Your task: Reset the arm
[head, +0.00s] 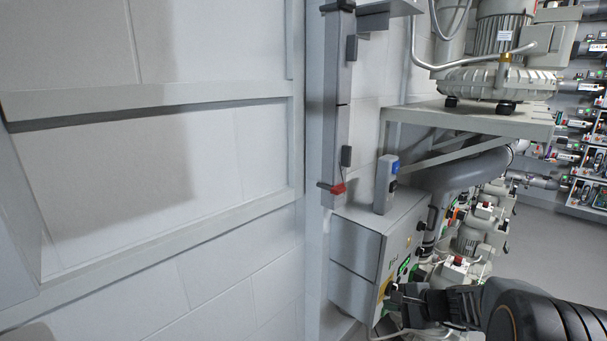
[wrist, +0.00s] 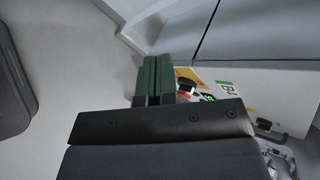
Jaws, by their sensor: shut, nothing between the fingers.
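My gripper (head: 393,293) is at the lower right of the head view, at the end of my dark arm. It is in front of the lower part of a grey control box (head: 358,262). In the wrist view my gripper (wrist: 152,62) shows as two green fingers side by side, shut with nothing between them. The box's white panel (wrist: 235,90) is beside the fingers there, with a yellow patch and a green display. Whether the fingers touch the box cannot be told.
A pump (head: 498,75) stands on a bracketed shelf (head: 490,121) above the box. A switch with a blue top (head: 387,183) is on the box's top. A grey post with a red lever (head: 337,188) stands left. More blowers crowd the right; bare floor (head: 545,250) shows there.

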